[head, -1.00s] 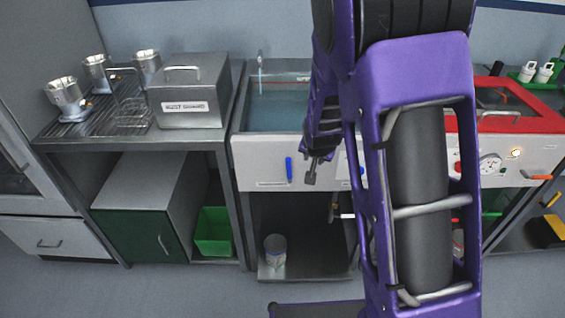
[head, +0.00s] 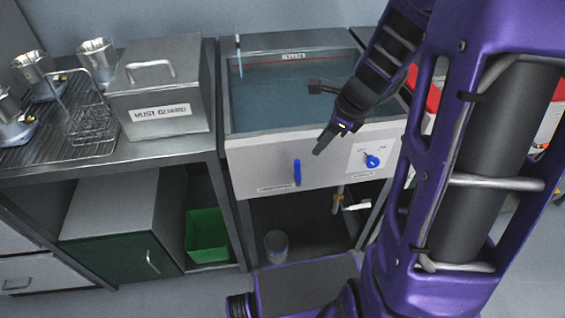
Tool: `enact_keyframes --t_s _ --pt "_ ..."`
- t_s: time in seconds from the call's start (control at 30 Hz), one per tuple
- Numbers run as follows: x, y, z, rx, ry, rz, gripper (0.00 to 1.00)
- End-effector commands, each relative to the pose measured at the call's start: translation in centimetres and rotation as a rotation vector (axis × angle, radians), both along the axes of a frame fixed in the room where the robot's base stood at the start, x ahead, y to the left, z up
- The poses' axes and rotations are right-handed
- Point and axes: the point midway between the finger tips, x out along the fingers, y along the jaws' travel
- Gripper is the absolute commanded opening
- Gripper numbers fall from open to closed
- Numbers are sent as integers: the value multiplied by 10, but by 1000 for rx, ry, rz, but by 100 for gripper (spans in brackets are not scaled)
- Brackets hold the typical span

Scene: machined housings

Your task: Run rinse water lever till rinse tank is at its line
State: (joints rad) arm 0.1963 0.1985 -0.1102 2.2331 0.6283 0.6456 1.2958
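The rinse tank (head: 245,119) is a steel basin holding blue-green water (head: 275,98). A red line with a small label (head: 293,57) runs along its back wall, and the water surface lies below it. A thin spout (head: 239,55) stands at the back left; I cannot tell if water runs from it. The blue lever (head: 297,172) hangs upright on the tank's white front panel, above a small label strip. My gripper (head: 319,148) points down in front of the panel's upper edge, right of and above the lever, apart from it. Its fingers show edge-on, so their opening is unclear.
A blue dial knob (head: 372,161) sits on the panel right of the lever. A lidded RUST GUARD box (head: 158,105) and metal housings (head: 97,60) stand on the left bench. A green bin (head: 207,235) is below. My arm hides much of the right side.

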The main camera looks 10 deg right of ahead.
Motion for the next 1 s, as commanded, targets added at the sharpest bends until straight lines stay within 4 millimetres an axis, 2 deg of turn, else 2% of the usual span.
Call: enact_keyframes --t_s 0.13,0.27,0.8,1.0 --pt "-3 1 1 38 14 -48 34" --pt "-1 5 -10 41 17 -52 34" --pt "26 38 -116 39 18 -49 34" --pt "35 47 -145 37 16 -49 34"
